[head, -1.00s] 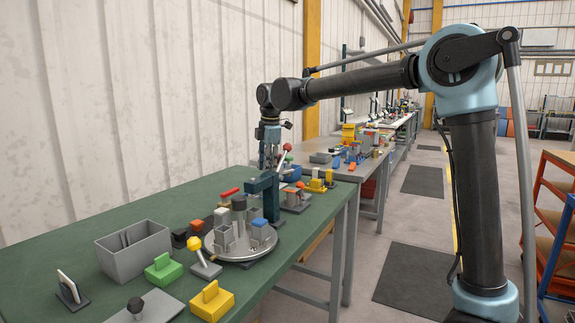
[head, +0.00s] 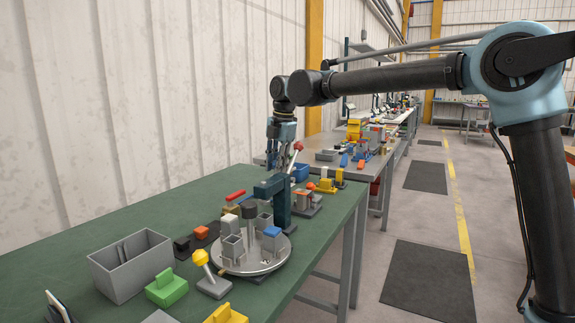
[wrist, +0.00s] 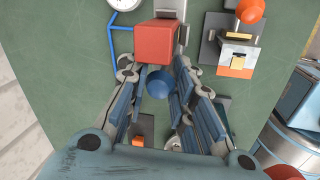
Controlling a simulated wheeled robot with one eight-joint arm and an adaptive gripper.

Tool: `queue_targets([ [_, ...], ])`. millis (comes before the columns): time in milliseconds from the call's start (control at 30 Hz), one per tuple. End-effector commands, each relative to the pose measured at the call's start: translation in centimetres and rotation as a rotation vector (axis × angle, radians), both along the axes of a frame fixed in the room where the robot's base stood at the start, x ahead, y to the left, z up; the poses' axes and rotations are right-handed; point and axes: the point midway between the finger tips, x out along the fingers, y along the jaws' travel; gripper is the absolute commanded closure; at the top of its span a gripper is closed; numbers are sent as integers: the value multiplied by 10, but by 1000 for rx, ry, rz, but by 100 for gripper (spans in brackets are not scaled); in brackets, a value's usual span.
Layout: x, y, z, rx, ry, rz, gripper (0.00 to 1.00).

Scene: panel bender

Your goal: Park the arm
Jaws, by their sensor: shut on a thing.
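My gripper (head: 283,160) points down over the green bench, just behind the dark teal upright fixture (head: 283,205). In the wrist view, its fingers close around a blue ball (wrist: 158,84), which sits between the pads. A red block (wrist: 158,45) shows just past the ball, near the fingertips. I cannot tell whether it touches them. In the head view, a red knob on a thin rod (head: 298,146) stands to the right of the gripper. What the ball is fixed to is hidden. An arm to be parked cannot be made out for certain.
A round metal plate (head: 265,268) with several blocks stands in front of the fixture. A grey bin (head: 112,280), a green block (head: 166,288) and a yellow-knobbed lever (head: 201,258) are to the left. Other fixtures stand at the right edge. The corrugated wall is behind.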

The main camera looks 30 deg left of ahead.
Motion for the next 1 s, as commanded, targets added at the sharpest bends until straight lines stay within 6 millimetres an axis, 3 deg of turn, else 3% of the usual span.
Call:
queue_targets([
  [567,-5,6,1,4,-6,27,100],
  [600,-5,6,1,4,-6,27,73],
  [700,-6,6,0,4,-4,28,56],
  [1000,-9,5,0,2,-2,29,56],
])
